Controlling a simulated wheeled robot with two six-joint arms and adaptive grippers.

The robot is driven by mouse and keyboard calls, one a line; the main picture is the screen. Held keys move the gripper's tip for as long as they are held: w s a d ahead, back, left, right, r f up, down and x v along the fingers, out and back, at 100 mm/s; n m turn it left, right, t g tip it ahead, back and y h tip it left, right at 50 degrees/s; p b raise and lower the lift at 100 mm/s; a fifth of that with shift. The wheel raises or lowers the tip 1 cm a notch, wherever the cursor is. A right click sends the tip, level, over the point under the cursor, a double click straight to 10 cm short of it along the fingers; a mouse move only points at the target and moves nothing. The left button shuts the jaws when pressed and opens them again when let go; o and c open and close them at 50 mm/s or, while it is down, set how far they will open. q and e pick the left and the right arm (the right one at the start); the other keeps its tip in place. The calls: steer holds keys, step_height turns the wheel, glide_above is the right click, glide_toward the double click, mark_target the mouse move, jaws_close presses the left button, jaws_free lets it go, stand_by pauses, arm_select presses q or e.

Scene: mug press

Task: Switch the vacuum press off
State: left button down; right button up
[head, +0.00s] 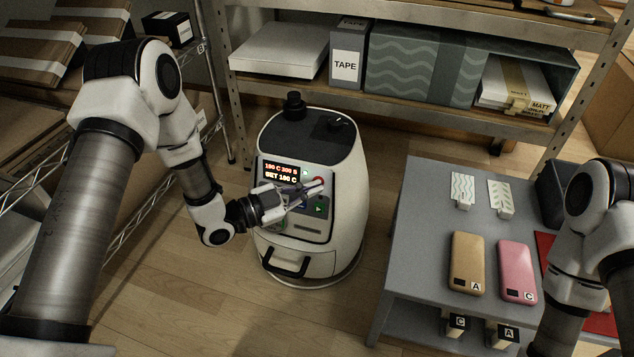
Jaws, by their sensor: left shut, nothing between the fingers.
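The vacuum press (345,220) is a white rounded machine with a dark top, standing on the wooden floor. Its front panel (318,228) has a lit display (281,173) reading 190 C 300 S and SET 190 C. A red button (318,180) and a green button (320,206) show at the panel's right side. My left gripper (318,188) is shut and empty, its fingertips in front of the panel near the red button. I cannot tell whether they touch it. The gripper hides part of the panel's middle. My right arm shows at the right edge; its gripper is out of view.
A grey table (424,220) stands to the right with a tan phone case (466,262), a pink phone case (516,270) and two patterned cards. A metal shelf (420,110) with boxes is behind the press. Another rack stands at the left.

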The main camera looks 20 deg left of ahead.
arm_select(q)
steer(key=shift+w, duration=0.2)
steer(key=shift+s+r+p, duration=0.15)
steer(key=shift+s+p, duration=0.35)
steer(key=shift+s, duration=0.45)
steer(key=s+p, duration=0.1)
steer(key=s, duration=0.2)
steer(key=s+r+p, duration=0.1)
steer(key=s, duration=0.1)
steer(key=shift+s+a+r, duration=0.1)
steer(key=shift+s+r, duration=0.1)
steer(key=shift+s, duration=0.2)
